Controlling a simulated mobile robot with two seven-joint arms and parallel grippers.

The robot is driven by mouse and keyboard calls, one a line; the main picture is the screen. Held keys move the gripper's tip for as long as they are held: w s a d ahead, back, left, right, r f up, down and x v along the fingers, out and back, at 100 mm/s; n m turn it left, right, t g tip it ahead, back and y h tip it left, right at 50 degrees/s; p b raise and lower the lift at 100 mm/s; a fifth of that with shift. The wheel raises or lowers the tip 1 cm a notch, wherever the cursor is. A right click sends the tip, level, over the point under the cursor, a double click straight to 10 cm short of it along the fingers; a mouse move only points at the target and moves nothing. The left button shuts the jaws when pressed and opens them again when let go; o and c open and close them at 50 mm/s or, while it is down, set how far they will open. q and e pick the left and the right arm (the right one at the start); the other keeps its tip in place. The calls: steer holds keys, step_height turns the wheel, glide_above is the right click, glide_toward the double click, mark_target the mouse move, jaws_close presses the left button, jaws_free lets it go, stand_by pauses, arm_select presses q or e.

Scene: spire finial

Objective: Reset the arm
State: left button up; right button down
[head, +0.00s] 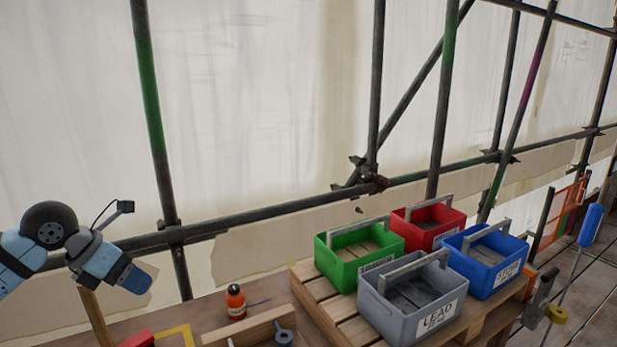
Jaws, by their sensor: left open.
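My left arm comes in from the left edge. My left gripper (138,281) hangs in the air above the left part of the wooden bench, pointing down to the right. Its fingers show only as a blue end piece, and no object shows in it. My right gripper is not in view.
A pallet (315,297) carries open green (342,271), red (401,220), blue (474,283) and grey (372,311) boxes with handles. An orange bottle (236,301) and a wooden block (247,330) stand left of it. Scaffold poles (152,110) stand behind.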

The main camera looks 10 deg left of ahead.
arm_select(q)
steer(key=s+d+r+n+t+h, duration=0.2)
steer(key=d+n+t+h, duration=0.25)
steer(key=d+h, duration=0.85)
steer(key=s+a+f+n+t+y, duration=0.25)
steer(key=f+n+y, duration=0.65)
steer(key=n, duration=0.6)
steer(key=s+a+f+n+t+y, duration=0.25)
steer(key=f+n+y, duration=0.35)
steer(key=n+y, duration=0.8)
steer(key=s+d+f+n+g+h, duration=0.2)
steer(key=s+d+f+g+h, duration=0.25)
steer(key=s, duration=0.45)
steer(key=s+d+f+n+g+h, duration=0.1)
steer(key=s+d+f+n+g, duration=0.2)
steer(key=s+f+g, duration=0.4)
steer(key=w+d+f+m+t+h+p, duration=0.1)
steer(key=w+d+f+t+h+p, duration=0.2)
steer(key=t+p, duration=0.4)
steer(key=w+d+f+p, duration=0.1)
steer(key=d+p, duration=0.1)
steer(key=p, duration=0.1)
steer(key=shift+w+d+f+t, duration=0.2)
steer(key=shift+w+d+t, duration=0.15)
steer(key=shift+d+t, duration=0.05)
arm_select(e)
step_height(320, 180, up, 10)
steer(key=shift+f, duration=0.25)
